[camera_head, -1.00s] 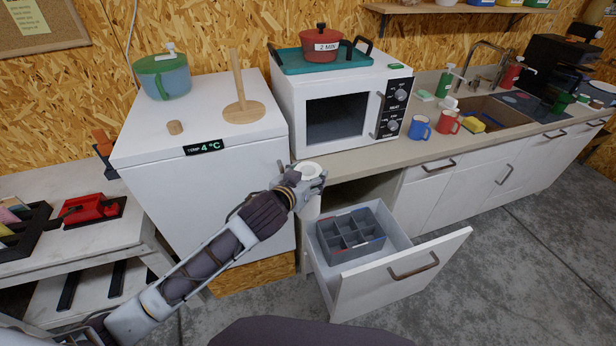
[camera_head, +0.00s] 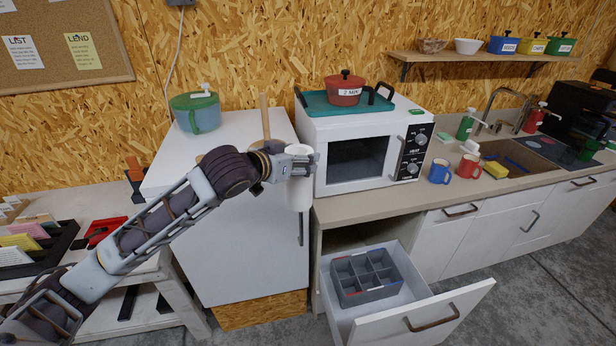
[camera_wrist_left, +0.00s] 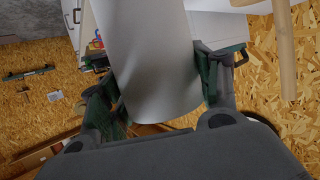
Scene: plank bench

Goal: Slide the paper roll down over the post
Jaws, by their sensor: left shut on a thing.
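The white paper roll (camera_head: 298,193) is upright in my left gripper (camera_head: 300,163), held in front of the white fridge and left of the microwave. In the left wrist view the roll (camera_wrist_left: 155,60) fills the middle, between the two fingers of the gripper (camera_wrist_left: 160,90). A pale wooden rod, likely the post (camera_wrist_left: 284,45), shows at the upper right of the left wrist view. The roll is apart from the post. My right gripper is not in view.
A green-lidded pot (camera_head: 196,112) stands on the fridge top (camera_head: 240,125), left of the post. The microwave (camera_head: 365,150) is close on the right, with a tray (camera_head: 318,104) and red pot (camera_head: 345,92) on it. An open drawer (camera_head: 405,312) sticks out below.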

